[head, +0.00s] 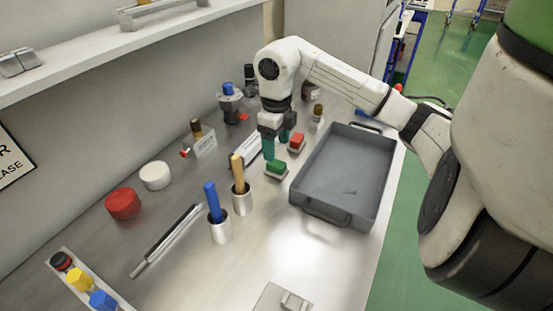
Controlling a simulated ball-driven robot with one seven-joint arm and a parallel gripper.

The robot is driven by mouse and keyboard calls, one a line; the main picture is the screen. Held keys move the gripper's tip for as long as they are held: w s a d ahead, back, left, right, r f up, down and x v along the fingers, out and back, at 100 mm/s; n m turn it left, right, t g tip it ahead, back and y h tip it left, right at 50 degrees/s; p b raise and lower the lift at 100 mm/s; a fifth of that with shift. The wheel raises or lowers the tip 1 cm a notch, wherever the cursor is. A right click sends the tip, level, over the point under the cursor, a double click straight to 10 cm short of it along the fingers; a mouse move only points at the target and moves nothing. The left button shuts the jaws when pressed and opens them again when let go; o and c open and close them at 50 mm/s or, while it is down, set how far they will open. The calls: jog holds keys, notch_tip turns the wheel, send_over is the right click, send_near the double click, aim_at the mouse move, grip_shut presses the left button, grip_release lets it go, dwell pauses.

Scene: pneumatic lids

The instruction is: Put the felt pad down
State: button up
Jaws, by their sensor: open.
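A small green block on a grey base (277,170) sits on the metal bench, just left of the grey tray. It may be the felt pad; I cannot tell for sure. My gripper (269,150) points down right over it, with teal fingers close to its top. The fingers are open, but the gap between them is hard to see from here. Whether a finger touches the block cannot be told. A similar red block on a grey base (297,142) stands just behind and to the right.
The grey tray (340,207) is empty. Two metal cups with a blue handle (213,202) and a wooden handle (237,173) stand in front. Left are red (122,204) and white (155,176) round lids and a long rod (166,241).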

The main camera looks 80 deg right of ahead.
aim_at(277, 163)
notch_tip(277, 163, up, 5)
jog(key=shift+f, duration=0.1)
dwell(0.7)
